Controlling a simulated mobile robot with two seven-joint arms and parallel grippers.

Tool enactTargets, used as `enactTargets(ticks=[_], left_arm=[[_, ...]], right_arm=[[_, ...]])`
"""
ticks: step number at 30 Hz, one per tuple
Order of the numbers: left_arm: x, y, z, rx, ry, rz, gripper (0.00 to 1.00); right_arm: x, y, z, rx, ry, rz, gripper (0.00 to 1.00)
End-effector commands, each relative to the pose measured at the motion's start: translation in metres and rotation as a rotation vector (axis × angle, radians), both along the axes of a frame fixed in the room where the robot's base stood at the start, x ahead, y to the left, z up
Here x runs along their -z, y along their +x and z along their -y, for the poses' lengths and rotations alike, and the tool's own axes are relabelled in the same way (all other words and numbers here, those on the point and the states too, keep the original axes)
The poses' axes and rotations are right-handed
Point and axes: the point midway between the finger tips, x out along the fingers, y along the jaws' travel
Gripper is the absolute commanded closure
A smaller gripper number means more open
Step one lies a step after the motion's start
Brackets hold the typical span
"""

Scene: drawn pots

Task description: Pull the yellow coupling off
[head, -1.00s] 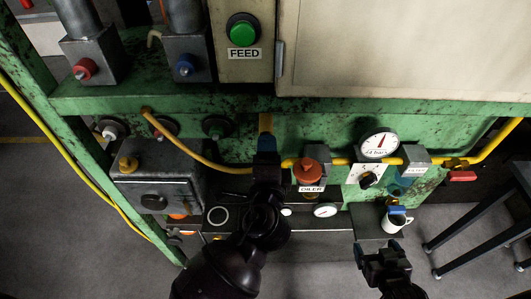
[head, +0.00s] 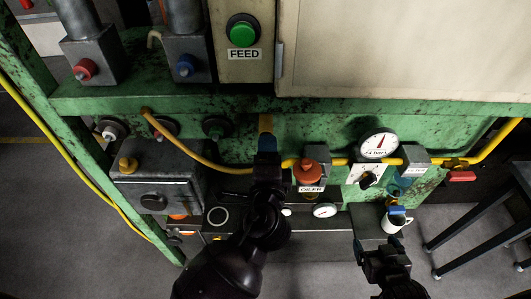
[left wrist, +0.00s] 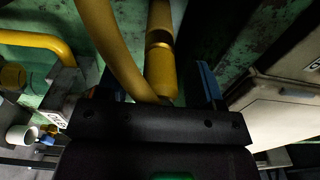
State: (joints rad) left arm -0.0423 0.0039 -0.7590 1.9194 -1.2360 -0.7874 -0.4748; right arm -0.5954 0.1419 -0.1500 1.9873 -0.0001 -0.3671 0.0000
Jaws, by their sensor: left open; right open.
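In the left wrist view the yellow coupling (left wrist: 160,72) sits between the two blue fingers of my left gripper (left wrist: 158,80), with gaps on both sides. The left gripper is open around it. The coupling's lower end is hidden behind the gripper body and a yellow hose (left wrist: 112,45). My right gripper (head: 383,252) is open and empty, low at the right, below a white mug.
An orange-topped oiler (head: 308,173), a pressure gauge (head: 379,146) and a yellow pipe (head: 492,142) lie right of the left gripper. The white mug (head: 393,224) stands near the right gripper. A grey box (head: 158,185) is at left. A dark stool (head: 480,220) stands at right.

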Motion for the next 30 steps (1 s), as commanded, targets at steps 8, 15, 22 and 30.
enactTargets(ticks=[8, 15, 22, 30], left_arm=[[-0.0095, 0.0125, -0.0051, -0.012, -0.002, 0.023, 0.45], [-0.0093, 0.0126, -0.0051, -0.012, -0.002, 0.022, 0.82], [-0.0094, 0.0126, -0.0051, -0.013, -0.002, 0.023, 1.00], [-0.0097, 0.0079, -0.0051, -0.013, -0.002, 0.024, 1.00]], right_arm=[[0.0024, -0.0049, 0.0011, 0.003, -0.001, -0.009, 0.15], [0.0045, -0.0087, 0.0017, 0.005, -0.001, -0.017, 0.15], [0.0035, -0.0066, 0.0013, 0.003, -0.001, -0.013, 0.15], [0.0014, -0.0024, 0.0006, 0.001, -0.001, -0.005, 0.15]])
